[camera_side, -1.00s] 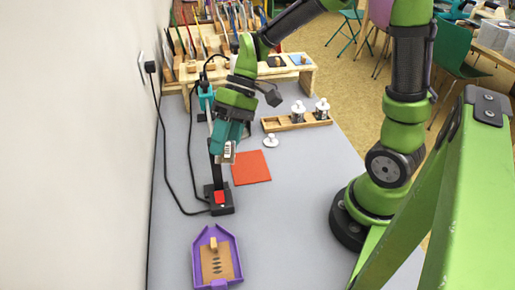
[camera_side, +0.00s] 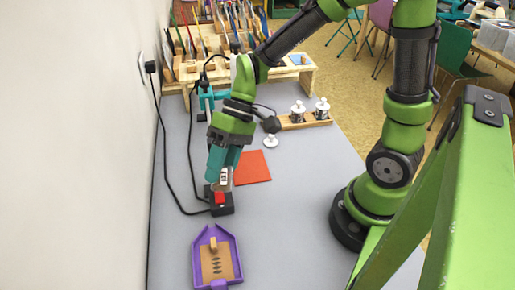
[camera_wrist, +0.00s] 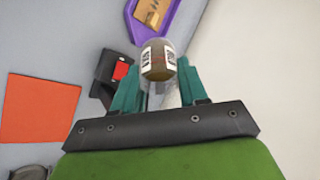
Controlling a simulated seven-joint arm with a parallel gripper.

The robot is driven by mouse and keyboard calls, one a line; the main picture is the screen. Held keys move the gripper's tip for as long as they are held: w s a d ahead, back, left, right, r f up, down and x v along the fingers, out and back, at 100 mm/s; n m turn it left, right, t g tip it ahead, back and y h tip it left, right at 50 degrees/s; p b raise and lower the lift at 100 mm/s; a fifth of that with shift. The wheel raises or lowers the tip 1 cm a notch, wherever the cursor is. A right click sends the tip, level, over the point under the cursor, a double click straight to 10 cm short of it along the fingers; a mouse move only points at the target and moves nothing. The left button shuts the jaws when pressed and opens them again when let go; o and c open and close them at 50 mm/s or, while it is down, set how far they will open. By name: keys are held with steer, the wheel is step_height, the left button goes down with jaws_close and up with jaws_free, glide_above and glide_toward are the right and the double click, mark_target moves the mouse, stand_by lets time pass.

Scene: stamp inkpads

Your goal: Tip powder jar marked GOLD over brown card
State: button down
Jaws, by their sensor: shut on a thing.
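My gripper (camera_side: 221,178) is shut on a small jar (camera_side: 223,177) with a white label; the lettering is too small to read. In the wrist view the jar (camera_wrist: 158,60) sits between the teal fingers, its brownish contents showing. The jar is above the black base with the red button (camera_side: 220,198), towards the tray. The brown card (camera_side: 229,264) lies in a purple tray (camera_side: 234,243) nearer the camera, with a row of dark marks on it and a small wooden block (camera_side: 213,244) at its far end. The tray (camera_wrist: 175,8) also shows at the top of the wrist view.
An orange-red sheet (camera_side: 253,167) lies right of my gripper. A wooden rack (camera_side: 310,121) holds two jars with white lids, and a loose white lid (camera_side: 270,141) lies nearby. A black cable (camera_side: 165,175) runs along the wall. The table right of the tray is clear.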

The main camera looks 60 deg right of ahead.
steer(key=shift+s+a+f, duration=0.95)
steer(key=shift+s+a, duration=0.25)
steer(key=shift+a, duration=1.05)
steer(key=shift+s+a+f, duration=0.95)
steer(key=shift+s+a, duration=0.25)
steer(key=shift+a, duration=1.1)
steer(key=shift+s+a+f, duration=0.95)
steer(key=shift+s+a, duration=0.25)
steer(key=shift+a, duration=1.05)
steer(key=shift+y, duration=0.3)
steer(key=shift+w+f+y, duration=0.1)
steer(key=shift+y, duration=0.2)
steer(key=shift+f+g+y, duration=0.1)
steer(key=shift+g+y, duration=0.3)
steer(key=shift+d, duration=0.1)
steer(key=shift+f+y, duration=0.1)
steer(key=shift+y, duration=0.3)
